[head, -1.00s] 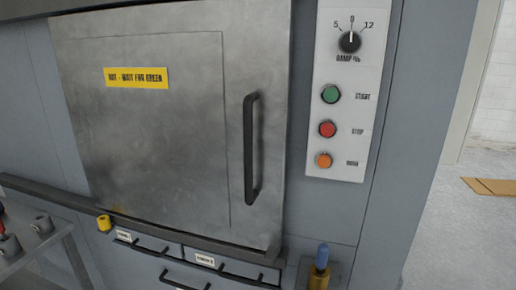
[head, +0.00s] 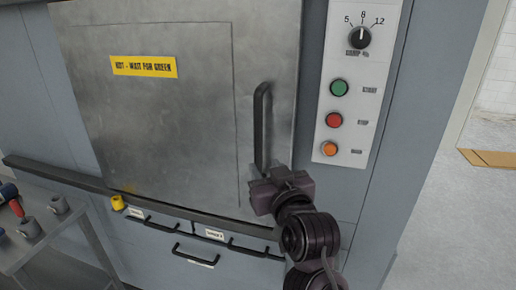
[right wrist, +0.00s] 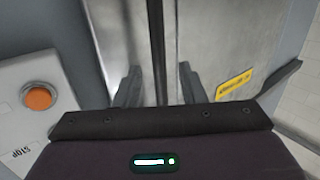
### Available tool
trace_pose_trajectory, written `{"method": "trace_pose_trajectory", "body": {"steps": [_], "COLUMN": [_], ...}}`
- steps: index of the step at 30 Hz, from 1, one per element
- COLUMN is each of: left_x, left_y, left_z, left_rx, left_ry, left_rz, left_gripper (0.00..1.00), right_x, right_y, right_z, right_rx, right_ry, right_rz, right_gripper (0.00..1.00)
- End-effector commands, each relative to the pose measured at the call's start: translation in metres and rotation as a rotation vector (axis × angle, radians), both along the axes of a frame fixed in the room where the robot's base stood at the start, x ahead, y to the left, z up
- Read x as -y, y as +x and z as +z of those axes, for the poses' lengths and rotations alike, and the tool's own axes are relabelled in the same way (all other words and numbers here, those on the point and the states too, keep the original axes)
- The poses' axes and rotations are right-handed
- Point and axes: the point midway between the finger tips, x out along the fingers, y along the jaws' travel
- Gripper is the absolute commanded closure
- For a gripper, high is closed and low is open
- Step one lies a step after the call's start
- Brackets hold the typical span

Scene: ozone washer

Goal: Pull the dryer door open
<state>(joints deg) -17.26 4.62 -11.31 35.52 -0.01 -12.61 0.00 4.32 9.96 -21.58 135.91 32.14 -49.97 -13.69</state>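The dryer door (head: 175,110) is a grey metal panel with a yellow label, and it looks shut in the head view. Its dark vertical bar handle (head: 262,125) is on the right side of the door. My right gripper (head: 262,173) is at the lower end of the handle. In the right wrist view the gripper (right wrist: 160,75) is open, with the dark handle (right wrist: 157,45) between its two spread fingers. Gaps show on both sides of the bar. My left gripper is not in view.
A control panel (head: 345,155) with a knob (head: 360,38) and green, red and orange buttons is right of the door. A dark rail (head: 150,207) and drawer handles (head: 190,256) are below. A small side table (head: 60,238) stands at the lower left.

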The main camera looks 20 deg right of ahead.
Motion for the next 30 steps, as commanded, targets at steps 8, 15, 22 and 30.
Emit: {"method": "trace_pose_trajectory", "body": {"steps": [8, 15, 22, 30], "left_x": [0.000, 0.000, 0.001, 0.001], "left_y": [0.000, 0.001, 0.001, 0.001], "left_z": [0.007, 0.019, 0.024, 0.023], "left_rx": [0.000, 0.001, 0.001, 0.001], "left_ry": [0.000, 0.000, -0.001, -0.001], "left_rz": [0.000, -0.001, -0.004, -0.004], "left_gripper": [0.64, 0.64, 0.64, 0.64], "right_x": [0.002, 0.002, 0.002, 0.002], "right_y": [0.012, 0.051, 0.069, 0.070], "right_z": [0.033, 0.034, 0.032, 0.030], "right_rx": [0.071, 0.070, 0.069, 0.069], "right_ry": [0.016, 0.018, 0.018, 0.019], "right_rz": [-0.006, -0.006, -0.005, -0.004], "right_gripper": [0.63, 0.63, 0.63, 0.64]}}
